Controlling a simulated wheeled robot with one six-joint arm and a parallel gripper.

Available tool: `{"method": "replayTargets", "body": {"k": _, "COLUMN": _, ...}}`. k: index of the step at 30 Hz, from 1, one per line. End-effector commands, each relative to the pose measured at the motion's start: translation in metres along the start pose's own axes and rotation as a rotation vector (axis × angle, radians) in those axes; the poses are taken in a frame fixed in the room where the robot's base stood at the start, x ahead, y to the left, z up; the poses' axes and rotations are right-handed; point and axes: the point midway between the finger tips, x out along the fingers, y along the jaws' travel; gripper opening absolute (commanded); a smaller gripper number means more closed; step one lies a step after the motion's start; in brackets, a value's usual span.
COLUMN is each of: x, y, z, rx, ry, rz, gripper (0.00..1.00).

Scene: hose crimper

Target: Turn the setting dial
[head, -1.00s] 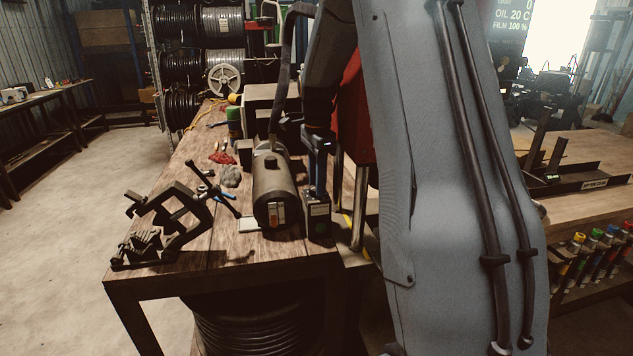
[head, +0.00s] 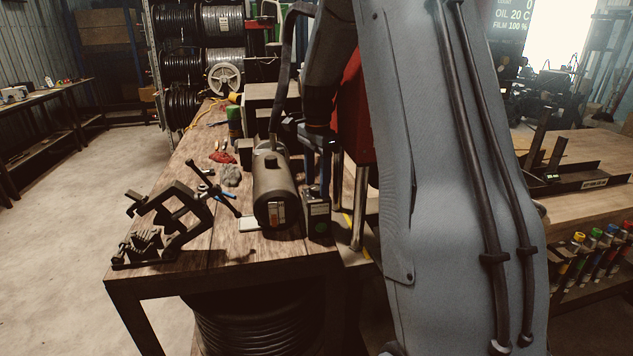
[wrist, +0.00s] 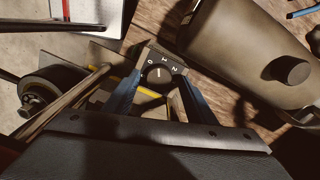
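The setting dial (wrist: 158,77) is a round black knob with a white pointer line, on a dark plate marked with white numerals. It shows in the wrist view between the two blue fingers of my gripper (wrist: 159,82). The fingers stand apart on either side of the dial; firm contact on the knob is not visible. In the head view my gripper (head: 319,187) points down over a small dark box (head: 318,218) with a green label. The dial itself is hidden in that view.
A clamp-like tool (head: 165,225) sits at the front left of the wooden bench (head: 225,262). A cable rack (head: 200,60) stands behind.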

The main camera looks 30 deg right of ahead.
Motion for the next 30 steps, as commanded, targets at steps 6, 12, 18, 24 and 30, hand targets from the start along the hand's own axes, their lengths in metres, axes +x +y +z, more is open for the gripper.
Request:
{"method": "replayTargets", "body": {"k": 6, "x": 0.001, "y": 0.001, "z": 0.0, "rx": 0.0, "ry": -0.001, "rz": 0.002, "gripper": 0.51}}
{"method": "replayTargets", "body": {"k": 12, "x": -0.009, "y": 0.0, "z": 0.0, "rx": 0.0, "ry": 0.0, "rz": 0.0, "gripper": 0.51}}
{"method": "replayTargets", "body": {"k": 18, "x": -0.04, "y": -0.001, "z": 0.0, "rx": 0.0, "ry": 0.001, "rz": -0.002, "gripper": 0.51}}
{"method": "replayTargets", "body": {"k": 24, "x": -0.068, "y": -0.001, "z": 0.0, "rx": 0.0, "ry": 0.0, "rz": 0.0, "gripper": 0.51}}
{"method": "replayTargets", "body": {"k": 30, "x": -0.077, "y": 0.0, "z": 0.0, "rx": 0.0, "ry": -0.001, "rz": 0.003, "gripper": 0.51}}
